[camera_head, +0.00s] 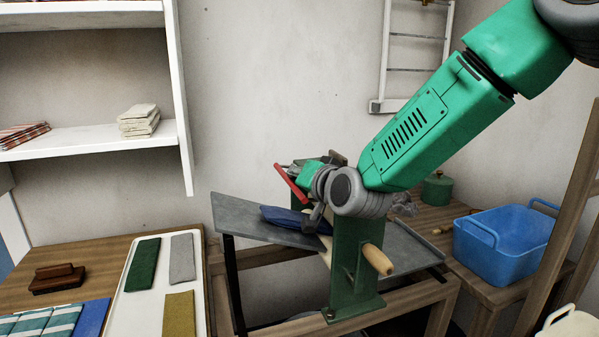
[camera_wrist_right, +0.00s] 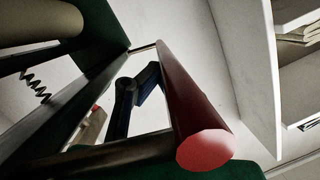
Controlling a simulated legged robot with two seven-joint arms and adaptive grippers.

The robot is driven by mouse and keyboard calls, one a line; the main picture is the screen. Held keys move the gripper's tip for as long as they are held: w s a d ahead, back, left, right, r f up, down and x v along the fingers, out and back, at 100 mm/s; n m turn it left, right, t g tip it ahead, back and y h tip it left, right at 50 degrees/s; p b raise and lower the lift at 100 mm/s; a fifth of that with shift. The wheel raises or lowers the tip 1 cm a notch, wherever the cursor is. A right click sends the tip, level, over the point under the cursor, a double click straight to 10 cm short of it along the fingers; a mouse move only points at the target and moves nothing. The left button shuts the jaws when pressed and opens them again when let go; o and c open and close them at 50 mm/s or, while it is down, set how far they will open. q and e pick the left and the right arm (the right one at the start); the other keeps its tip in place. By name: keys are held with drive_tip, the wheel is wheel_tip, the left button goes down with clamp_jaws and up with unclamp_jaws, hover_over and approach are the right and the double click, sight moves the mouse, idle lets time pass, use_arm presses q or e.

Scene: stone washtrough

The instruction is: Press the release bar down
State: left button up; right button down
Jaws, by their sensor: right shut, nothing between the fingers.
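The red release bar (camera_head: 291,183) slants at the upper left of the green wringer frame (camera_head: 352,262). It crosses the right wrist view (camera_wrist_right: 192,105) close to the camera, its round end toward me. My right gripper (camera_head: 315,217) is at the wringer, just right of the bar and largely hidden by my wrist in the head view. Its dark fingers appear in the right wrist view (camera_wrist_right: 136,95), shut and empty, left of the bar. I cannot tell whether they touch it. My left gripper is not in view.
A dark blue cloth (camera_head: 283,215) lies on the grey board (camera_head: 238,211) by the wringer. A wooden crank handle (camera_head: 377,260) sticks out in front. A blue tub (camera_head: 495,252) stands at right; a white tray (camera_head: 135,302) with folded cloths lies at left.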

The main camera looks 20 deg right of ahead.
drive_tip(key=shift+a+f+n+h+p, duration=0.15)
drive_tip(key=shift+a+n+h+p, duration=0.2)
drive_tip(key=shift+n, duration=0.35)
drive_tip(key=shift+d+f+n+p, duration=0.1)
drive_tip(key=shift+f+n+p, duration=0.25)
drive_tip(key=shift+n, duration=0.15)
